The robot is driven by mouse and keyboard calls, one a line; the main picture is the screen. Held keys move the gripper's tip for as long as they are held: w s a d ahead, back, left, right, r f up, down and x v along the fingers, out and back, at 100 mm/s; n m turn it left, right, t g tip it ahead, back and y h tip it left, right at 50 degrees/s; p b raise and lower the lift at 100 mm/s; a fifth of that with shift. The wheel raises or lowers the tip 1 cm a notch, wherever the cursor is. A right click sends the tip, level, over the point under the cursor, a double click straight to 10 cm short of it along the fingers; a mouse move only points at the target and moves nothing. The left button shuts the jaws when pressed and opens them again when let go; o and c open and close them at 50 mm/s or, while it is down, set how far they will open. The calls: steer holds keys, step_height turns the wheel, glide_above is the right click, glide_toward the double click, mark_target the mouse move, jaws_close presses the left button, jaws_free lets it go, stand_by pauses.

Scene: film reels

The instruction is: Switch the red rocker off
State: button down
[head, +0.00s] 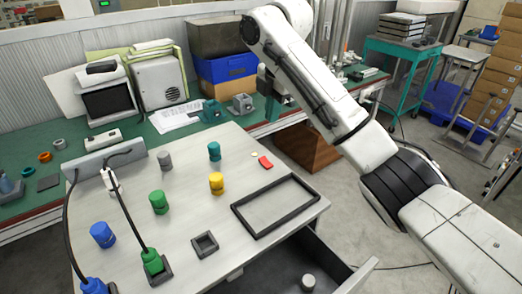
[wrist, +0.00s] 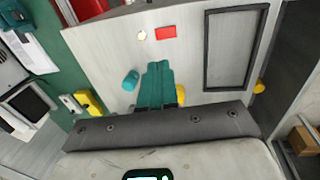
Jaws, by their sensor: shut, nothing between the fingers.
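The red rocker (head: 265,162) is a small flat red rectangle on the pale tabletop, near its back edge. It also shows in the wrist view (wrist: 166,32), beyond the fingertips and apart from them. Which way it is tipped I cannot tell. A small pale round button or lamp (head: 254,154) sits beside it. My gripper (wrist: 158,66) has teal fingers, which are shut with nothing between them. In the head view the arm reaches in from the right, and the gripper hangs above the table's back edge, partly hidden by the arm.
Teal (head: 214,151), yellow (head: 217,183), green (head: 159,202), blue (head: 102,234) and grey (head: 165,161) cylinders stand on the table. A dark rectangular frame (head: 236,211) lies at right, with a small square holder (head: 204,245) nearby. A drawer (head: 318,262) stands open at the front.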

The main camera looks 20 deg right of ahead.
mark_target(268, 162)
steer(key=shift+f, duration=0.1)
steer(key=f, duration=0.4)
steer(key=w+f, duration=0.1)
steer(key=f, duration=0.3)
steer(key=w+f, duration=0.1)
steer(key=f, duration=0.4)
steer(key=shift+a+f, duration=0.1)
steer(key=shift+a, duration=0.25)
steer(key=shift+w+f, duration=0.1)
steer(key=shift+f, duration=0.15)
steer(key=shift+w+f, duration=0.15)
steer(key=shift+f, duration=0.15)
steer(key=shift+s+p, duration=0.35)
steer(key=shift+p, duration=0.3)
steer(key=shift+s+d+p, duration=0.2)
steer(key=shift+s+p, duration=0.3)
steer(key=shift+p, duration=0.1)
